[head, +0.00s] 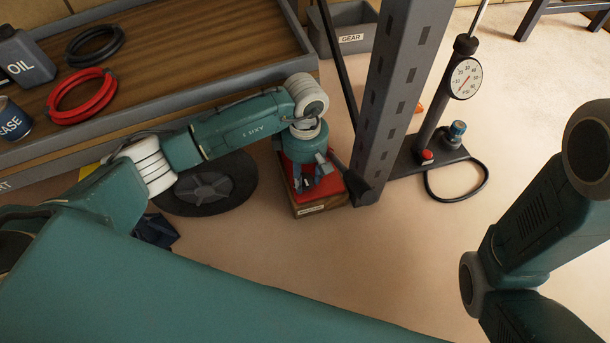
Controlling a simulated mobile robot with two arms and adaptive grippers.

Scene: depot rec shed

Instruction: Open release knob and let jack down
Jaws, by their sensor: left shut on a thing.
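A low red unit (327,188), which looks like the jack or its base, sits on a wooden block (312,211) with a small label, beside the foot of the grey perforated post. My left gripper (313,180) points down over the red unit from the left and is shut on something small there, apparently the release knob. The fingers and wrist hide the knob and most of the jack. A dark bar with a wide end (356,185) stands beside the gripper, close to the post. My right arm enters at the right edge; its gripper is out of view.
The grey post (391,95) rises right beside my left gripper. A floor pump (432,130) with a gauge and hose stands right of it. A bench (180,35) with an oil can, hoses and a tin is at left. A black disc (205,187) lies below my arm.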

